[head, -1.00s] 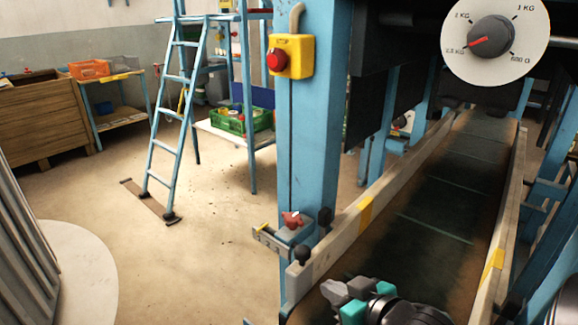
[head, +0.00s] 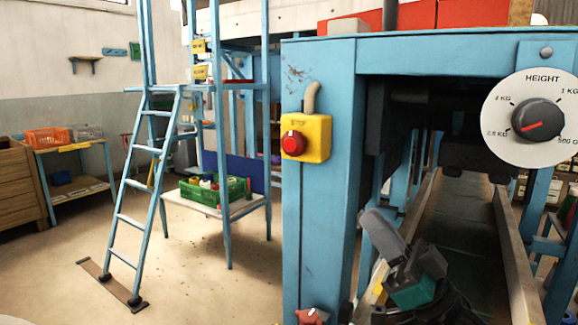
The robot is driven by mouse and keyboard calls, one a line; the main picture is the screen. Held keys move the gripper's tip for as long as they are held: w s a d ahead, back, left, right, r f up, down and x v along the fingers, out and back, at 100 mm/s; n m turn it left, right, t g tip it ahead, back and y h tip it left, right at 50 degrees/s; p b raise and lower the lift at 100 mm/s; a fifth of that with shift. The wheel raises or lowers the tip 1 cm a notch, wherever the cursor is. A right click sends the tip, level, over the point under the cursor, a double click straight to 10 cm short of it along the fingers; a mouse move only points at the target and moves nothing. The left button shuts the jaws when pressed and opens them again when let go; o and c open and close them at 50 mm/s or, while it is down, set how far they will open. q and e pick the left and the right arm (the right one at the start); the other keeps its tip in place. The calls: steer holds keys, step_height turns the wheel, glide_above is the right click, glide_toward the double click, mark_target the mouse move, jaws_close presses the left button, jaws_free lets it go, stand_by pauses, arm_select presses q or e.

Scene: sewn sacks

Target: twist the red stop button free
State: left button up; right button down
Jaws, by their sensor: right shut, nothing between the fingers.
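The red stop button (head: 293,143) sits on a yellow box (head: 318,137) marked STOP. The box is fixed to the blue machine post, near the middle of the head view. My right gripper (head: 385,240) is at the lower middle, in front of the conveyor channel, below and to the right of the button and apart from it. Its grey and teal fingers are shut with nothing between them. My left gripper is not in view.
A round HEIGHT dial (head: 538,119) is on the machine at the right. The blue post (head: 322,230) stands beside my right gripper. A red knob (head: 310,316) shows at the post's foot.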

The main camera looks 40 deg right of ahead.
mark_target(301, 154)
steer(key=x, duration=0.4)
steer(key=p+x, duration=0.1)
steer(key=x, duration=0.3)
steer(key=w+f+p+x, duration=0.1)
steer(key=x, duration=0.2)
steer(key=shift+w+a+r, duration=0.2)
steer(key=shift+w+a, duration=0.05)
steer(key=shift+w, duration=0.05)
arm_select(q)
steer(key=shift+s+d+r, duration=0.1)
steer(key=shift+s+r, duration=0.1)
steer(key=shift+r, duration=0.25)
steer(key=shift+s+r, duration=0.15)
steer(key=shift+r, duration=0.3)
arm_select(e)
steer(key=shift+w+a, duration=0.2)
steer(key=shift+w, duration=0.5)
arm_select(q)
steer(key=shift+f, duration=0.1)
arm_select(e)
steer(key=shift+f, duration=0.1)
